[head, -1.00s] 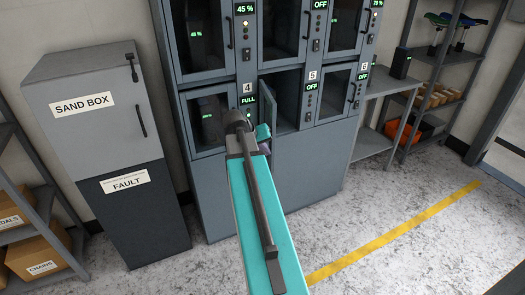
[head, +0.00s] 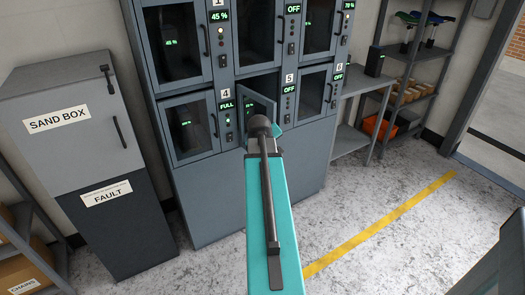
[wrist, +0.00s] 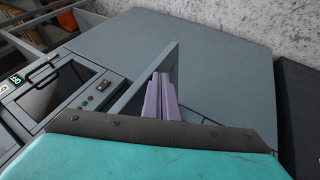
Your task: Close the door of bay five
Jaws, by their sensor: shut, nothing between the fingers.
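The door of bay five (head: 262,107) stands ajar in the lower row of the locker cabinet, between the number 4 and number 5 panels. It is hinged on its left side and angles out from the opening. In the wrist view a grey panel that looks like this door (wrist: 172,62) crosses the middle. My gripper (wrist: 160,78) shows there as two purple fingers, shut and empty, close beside the panel's right side; I cannot tell if they touch it. In the head view my teal arm hides the fingers and the door's lower part.
The bay four door (head: 188,127) is shut at the left and the bay six door (head: 313,92) is shut at the right. A grey sand box locker (head: 70,150) stands left of the cabinet. A side table (head: 352,140) stands at the right.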

